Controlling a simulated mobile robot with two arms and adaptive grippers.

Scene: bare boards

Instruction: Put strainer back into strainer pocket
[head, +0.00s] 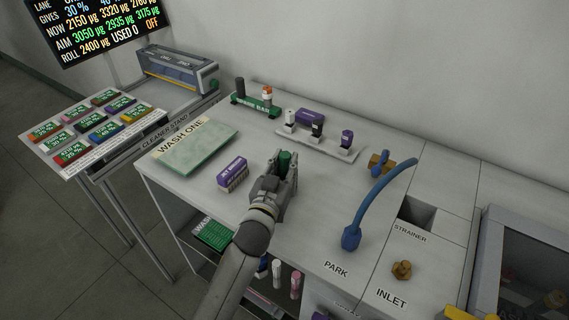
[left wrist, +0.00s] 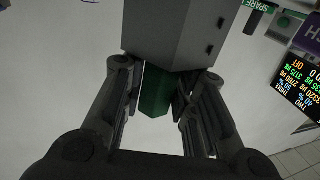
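The strainer looks like a grey box (left wrist: 170,35) with dark slots and a green grip (left wrist: 156,90), seen in the left wrist view. My left gripper (left wrist: 160,92) is closed around the green grip. In the head view, my left gripper (head: 284,168) is over the middle of the worktop, with the green grip (head: 286,158) showing between its fingers; the grey body is mostly hidden there. The strainer pocket (head: 416,213) is a dark, empty-looking rectangular opening at the right, labelled STRAINER, well apart from the gripper. My right gripper is not in view.
A blue hose (head: 378,197) arches up between gripper and pocket. A brass inlet fitting (head: 401,270) stands in front of the pocket. A purple box (head: 232,174) and green WASH ONE mat (head: 199,146) lie left. A bottle rack (head: 318,142) stands behind the gripper.

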